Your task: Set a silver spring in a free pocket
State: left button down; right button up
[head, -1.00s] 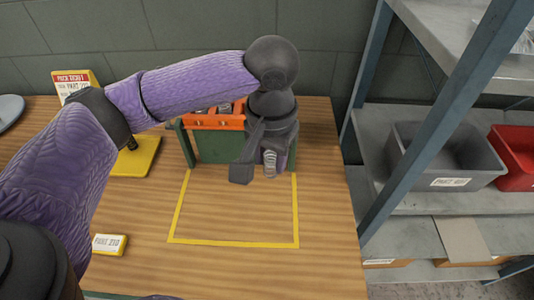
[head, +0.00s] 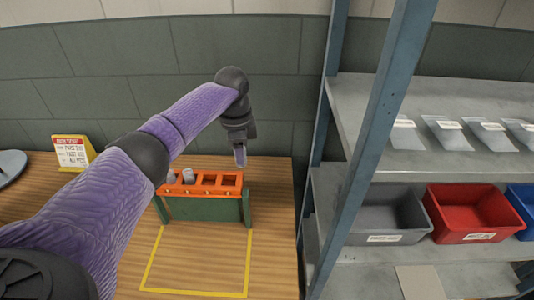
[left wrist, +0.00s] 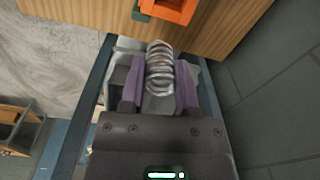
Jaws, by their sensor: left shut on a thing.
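My left gripper (head: 239,148) is shut on a silver spring (head: 240,157), above the right end of the orange pocket rack (head: 205,189). In the left wrist view the coiled spring (left wrist: 160,68) stands out between the purple finger pads (left wrist: 158,90). A corner of the orange rack (left wrist: 180,10) shows at the top there, apart from the spring. In the head view the rack's two left pockets hold silver pieces (head: 188,176) that look like springs. The two right pockets (head: 228,181) look empty. My right gripper is not in view.
The rack stands on a green base (head: 205,209) on the wooden table (head: 130,215), behind a bare yellow-taped area (head: 195,262). A sign (head: 72,152) stands at left. A blue-framed shelf (head: 340,150) with grey (head: 385,238) and red (head: 480,237) bins is at right.

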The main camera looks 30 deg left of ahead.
pick_arm(q)
jog(key=a+f+b, duration=0.1)
jog(key=f, duration=0.1)
jog(key=a+f+m+b, duration=0.1)
jog(key=f+b, duration=0.1)
jog(key=s+a+f+m+b, duration=0.1)
jog(key=f+b, duration=0.1)
jog(key=shift+a+f, duration=0.1)
jog(key=shift+a, duration=0.15)
jog(key=shift+f+b, duration=0.45)
jog(key=shift+f, duration=0.45)
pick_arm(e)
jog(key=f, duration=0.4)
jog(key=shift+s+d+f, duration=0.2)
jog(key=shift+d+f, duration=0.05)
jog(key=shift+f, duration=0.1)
